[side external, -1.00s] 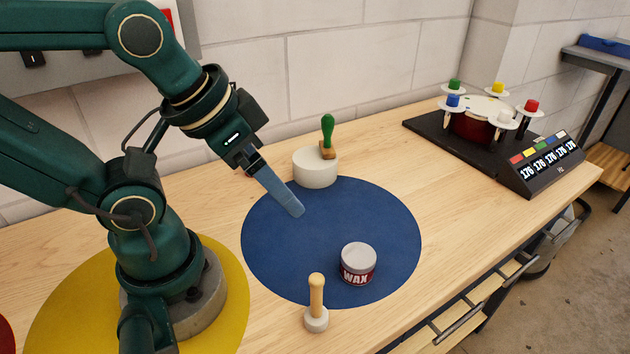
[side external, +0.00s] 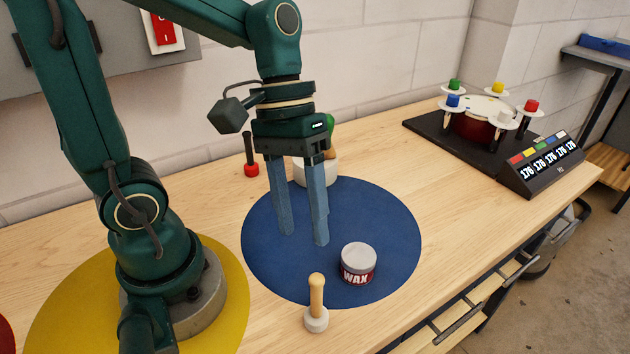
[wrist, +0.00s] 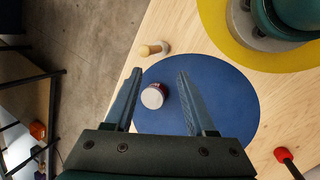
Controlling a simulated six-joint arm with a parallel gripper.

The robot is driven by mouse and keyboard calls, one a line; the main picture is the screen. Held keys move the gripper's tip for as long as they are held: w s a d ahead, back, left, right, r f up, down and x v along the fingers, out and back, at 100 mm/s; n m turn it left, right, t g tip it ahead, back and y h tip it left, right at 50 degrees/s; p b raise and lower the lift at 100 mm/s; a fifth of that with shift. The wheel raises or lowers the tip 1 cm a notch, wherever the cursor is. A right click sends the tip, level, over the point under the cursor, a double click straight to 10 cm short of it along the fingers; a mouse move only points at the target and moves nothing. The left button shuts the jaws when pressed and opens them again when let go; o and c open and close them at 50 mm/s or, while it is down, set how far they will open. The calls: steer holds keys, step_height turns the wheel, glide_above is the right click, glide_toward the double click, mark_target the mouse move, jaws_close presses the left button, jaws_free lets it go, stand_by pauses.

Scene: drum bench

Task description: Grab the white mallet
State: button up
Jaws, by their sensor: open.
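The white mallet (side external: 316,318) stands head down on the bench near its front edge, its pale wooden handle upright, just outside the blue round mat (side external: 275,265). It also shows in the wrist view (wrist: 145,50), beyond the fingertips. My gripper (side external: 304,240) is open and empty, pointing down above the blue mat, behind and left of the wax tin. In the wrist view, the tin shows between the fingers of my gripper (wrist: 158,73). The mallet is apart from my gripper.
A wax tin (side external: 358,264) stands on the mat beside the mallet. A drum (side external: 474,124) on a black base is at the back right. Bare bench (side external: 440,215) lies right of the mat.

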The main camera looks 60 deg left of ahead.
mark_target(316, 314)
steer(key=f+n+g+h, duration=0.1)
steer(key=f+n+h, duration=0.1)
steer(key=f, duration=0.1)
steer(key=w+f+n+g+h, duration=0.1)
steer(key=f+n+g+h, duration=0.1)
steer(key=f+n+h, duration=0.1)
steer(key=w+d+f+n+g+h, duration=0.1)
steer(key=f+n+g+h, duration=0.1)
steer(key=f, duration=0.2)
steer(key=shift+f+n, duration=0.3)
steer(key=shift+s+d+f+n+g+h, duration=0.1)
steer(key=shift+s+f+n+g+h, duration=0.25)
steer(key=shift+s+f+h, duration=0.2)
steer(key=shift+x, duration=2.4)
steer(key=shift+w+f, duration=0.1)
steer(key=shift+c, duration=0.3)
jaws_close()
